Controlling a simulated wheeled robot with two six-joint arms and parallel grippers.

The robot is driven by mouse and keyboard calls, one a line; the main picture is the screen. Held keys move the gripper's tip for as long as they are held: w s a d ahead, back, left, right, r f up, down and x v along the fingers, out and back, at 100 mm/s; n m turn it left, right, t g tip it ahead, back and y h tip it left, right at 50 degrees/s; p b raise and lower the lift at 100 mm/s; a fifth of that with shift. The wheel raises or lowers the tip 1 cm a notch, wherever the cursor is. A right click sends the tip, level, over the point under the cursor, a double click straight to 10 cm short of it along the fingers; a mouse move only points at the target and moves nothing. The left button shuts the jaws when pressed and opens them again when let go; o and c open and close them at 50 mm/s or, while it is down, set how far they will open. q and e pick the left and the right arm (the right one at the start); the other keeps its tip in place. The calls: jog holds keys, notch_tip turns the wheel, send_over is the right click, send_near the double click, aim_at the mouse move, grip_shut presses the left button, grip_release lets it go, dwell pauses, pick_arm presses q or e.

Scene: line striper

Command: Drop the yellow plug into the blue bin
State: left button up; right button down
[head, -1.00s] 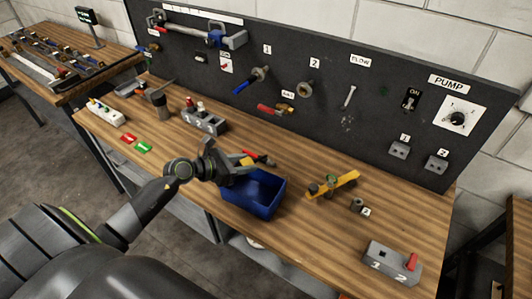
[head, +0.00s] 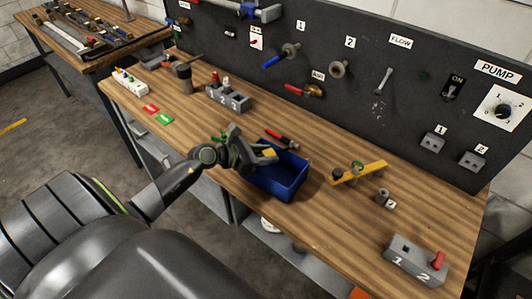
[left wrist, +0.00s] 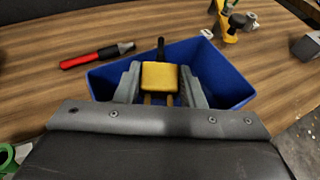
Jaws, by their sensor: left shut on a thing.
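The yellow plug (left wrist: 159,78) is between the two fingers of my left gripper (left wrist: 160,88) in the left wrist view, with its prongs toward the wrist and a short black cord end pointing away. My left gripper also shows in the head view (head: 268,155), shut on the plug (head: 268,152). The blue bin (head: 283,190) sits open on the bench. The plug appears over the left part of the bin; how high above it is hard to tell. In the left wrist view the bin (left wrist: 238,97) lies behind and below the fingers. My right gripper is not in view.
A red-handled screwdriver-like tool (left wrist: 92,57) lies beside the bin. A yellow bar with fittings (head: 360,172) and a grey block marked 1 and 2 (head: 412,262) are to the right. A dark tool panel (head: 330,40) stands behind the bench.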

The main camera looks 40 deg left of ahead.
pick_arm(q)
jog(key=o, duration=1.1)
jog(key=shift+d, duration=0.1)
jog(key=shift+s+a, duration=0.25)
jog(key=shift+a, duration=0.05)
jog(key=shift+r+v, duration=0.1)
jog(key=shift+v, duration=4.1)
jog(key=shift+r+v, duration=0.15)
jog(key=shift+v, duration=4)
jog(key=shift+d, duration=0.1)
